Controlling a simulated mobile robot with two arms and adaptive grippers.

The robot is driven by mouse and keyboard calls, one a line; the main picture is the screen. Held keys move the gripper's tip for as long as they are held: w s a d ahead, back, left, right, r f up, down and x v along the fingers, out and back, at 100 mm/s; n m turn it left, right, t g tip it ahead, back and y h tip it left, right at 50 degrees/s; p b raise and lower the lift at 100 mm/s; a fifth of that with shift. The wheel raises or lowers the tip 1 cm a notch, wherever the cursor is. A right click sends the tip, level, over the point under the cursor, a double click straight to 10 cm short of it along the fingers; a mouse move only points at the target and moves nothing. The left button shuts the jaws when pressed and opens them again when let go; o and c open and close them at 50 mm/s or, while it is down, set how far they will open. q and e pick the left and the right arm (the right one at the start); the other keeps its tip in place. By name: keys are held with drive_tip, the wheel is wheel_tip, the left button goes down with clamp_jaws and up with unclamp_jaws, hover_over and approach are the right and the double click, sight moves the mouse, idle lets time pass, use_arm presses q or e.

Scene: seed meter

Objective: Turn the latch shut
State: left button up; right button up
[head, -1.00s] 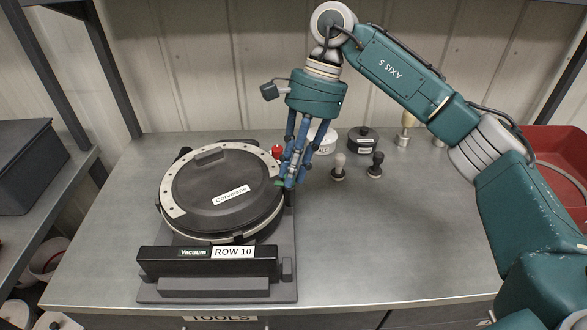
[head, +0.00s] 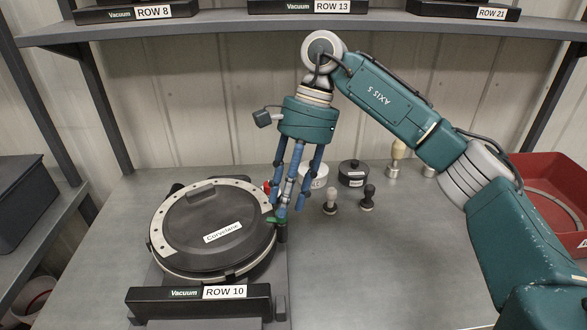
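The seed meter (head: 190,235) is a round black unit with a pale perforated rim and a "Corvelane" label, lying on its ROW 10 base. Its lid looks closed. At its right edge is a small green and dark part (head: 281,232), which looks like the latch. It is partly hidden by a fingertip, so its exact angle is unclear. My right gripper (head: 292,207) points down over this edge with its blue fingers spread and nothing held between them. One finger is at or just above the green part; I cannot tell whether they touch. My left gripper is not in view.
A red knob (head: 267,187) shows behind the fingers. A white tub (head: 318,178), a black lidded pot (head: 353,172) and small knob-handled tools (head: 367,199) stand to the right. A red bin (head: 545,175) is at far right. A shelf (head: 230,22) crosses above.

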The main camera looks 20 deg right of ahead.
drive_tip(key=v, duration=1)
drive_tip(key=shift+s+a+r, duration=0.1)
